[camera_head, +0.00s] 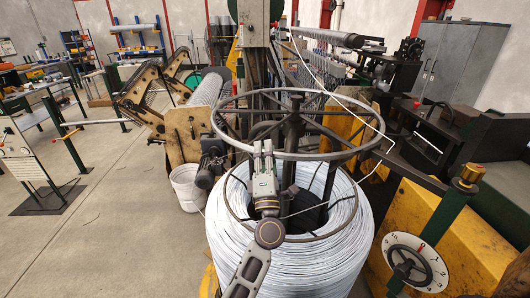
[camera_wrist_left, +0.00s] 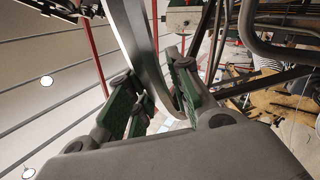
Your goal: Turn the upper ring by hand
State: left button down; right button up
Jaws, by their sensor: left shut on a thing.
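The upper ring (camera_head: 325,155) is a grey metal hoop, lying level on a dark spoked frame above a big coil of white wire (camera_head: 345,245). My left gripper (camera_head: 262,150) comes up from the front and is shut on the near-left part of its rim. In the left wrist view the ring (camera_wrist_left: 143,40) runs as a curved grey band down between the green-padded fingers of the gripper (camera_wrist_left: 160,98). A lower, thinner ring (camera_head: 229,204) circles the top of the coil. My right gripper is not seen.
A white bucket (camera_head: 188,190) stands on the floor left of the coil. A yellow machine with a white dial (camera_head: 432,270) stands close on the right. A thin wire crosses over the ring's right side. Open floor lies at the left.

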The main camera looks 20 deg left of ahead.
pick_arm(q)
jog(key=shift+f, duration=0.1)
jog(key=c, duration=1.7)
grip_release()
jog(key=o, duration=0.4)
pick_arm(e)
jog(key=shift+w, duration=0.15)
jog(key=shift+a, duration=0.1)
pick_arm(q)
jog(key=shift+v, duration=5.95)
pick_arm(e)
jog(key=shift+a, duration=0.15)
